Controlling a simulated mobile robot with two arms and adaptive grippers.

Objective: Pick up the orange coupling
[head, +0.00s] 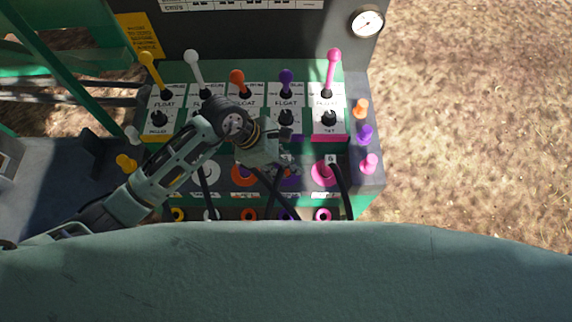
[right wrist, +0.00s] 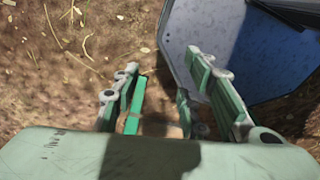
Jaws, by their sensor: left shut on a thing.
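My left gripper (head: 285,150) reaches in from the left over the front of the coupling panel, by the orange and purple sockets. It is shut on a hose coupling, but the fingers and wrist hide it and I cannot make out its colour. Dark hoses (head: 285,200) run down and cross below the gripper. The orange socket ring (head: 243,180) shows partly under the wrist. My right gripper (right wrist: 155,110) is open and empty above the dirt ground in the right wrist view.
The panel carries yellow, white, orange (head: 237,77), purple and pink levers (head: 333,60). Orange (head: 361,108), purple and pink caps line its right edge. A hose sits at the pink socket (head: 321,174). A pressure gauge (head: 367,22) is at the top right. Bare ground lies to the right.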

